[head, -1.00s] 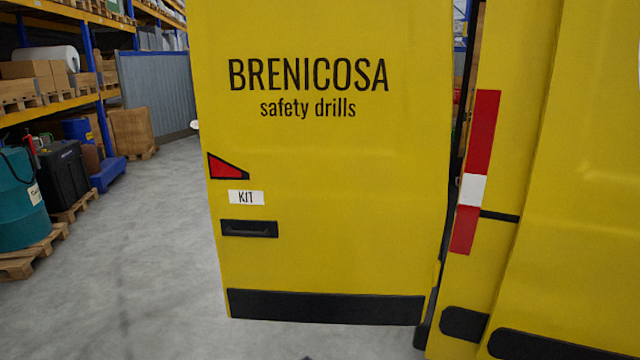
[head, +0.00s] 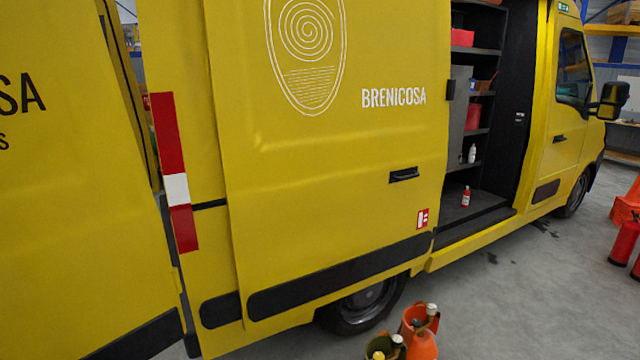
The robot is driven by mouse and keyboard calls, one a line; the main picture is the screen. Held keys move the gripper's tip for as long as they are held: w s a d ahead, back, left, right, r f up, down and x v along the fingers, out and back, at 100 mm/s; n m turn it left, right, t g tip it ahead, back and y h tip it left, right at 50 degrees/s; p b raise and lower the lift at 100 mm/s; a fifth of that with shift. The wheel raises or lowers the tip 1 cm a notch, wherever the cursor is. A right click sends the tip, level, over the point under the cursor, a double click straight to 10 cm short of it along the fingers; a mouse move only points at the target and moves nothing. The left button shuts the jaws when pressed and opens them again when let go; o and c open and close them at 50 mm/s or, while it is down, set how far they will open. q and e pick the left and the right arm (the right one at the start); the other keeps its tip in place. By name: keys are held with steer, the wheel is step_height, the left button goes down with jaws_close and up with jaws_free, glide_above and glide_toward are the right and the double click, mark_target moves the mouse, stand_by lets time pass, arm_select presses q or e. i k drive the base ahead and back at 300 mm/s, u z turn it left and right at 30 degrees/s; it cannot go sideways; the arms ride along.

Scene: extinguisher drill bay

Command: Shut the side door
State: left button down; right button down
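The yellow side door (head: 330,190) of the van stands slid back along the van's flank, with a spiral emblem and the word BRENICOSA on it. Its black handle (head: 404,174) is near its right edge. To the right of the door the side doorway (head: 505,110) is open, showing dark shelves with red and white items and a small red bottle on the floor inside. Neither of my grippers is in the head view.
A yellow rear door (head: 70,200) stands swung out at the left. Orange and olive containers (head: 418,335) stand on the floor below the side door, near the rear wheel (head: 362,305). Red extinguishers (head: 624,242) and an orange cone stand at the right. Grey floor (head: 530,300) between is clear.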

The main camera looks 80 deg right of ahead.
mark_target(332, 117)
steer(key=z, duration=2.65)
steer(key=i, duration=0.75)
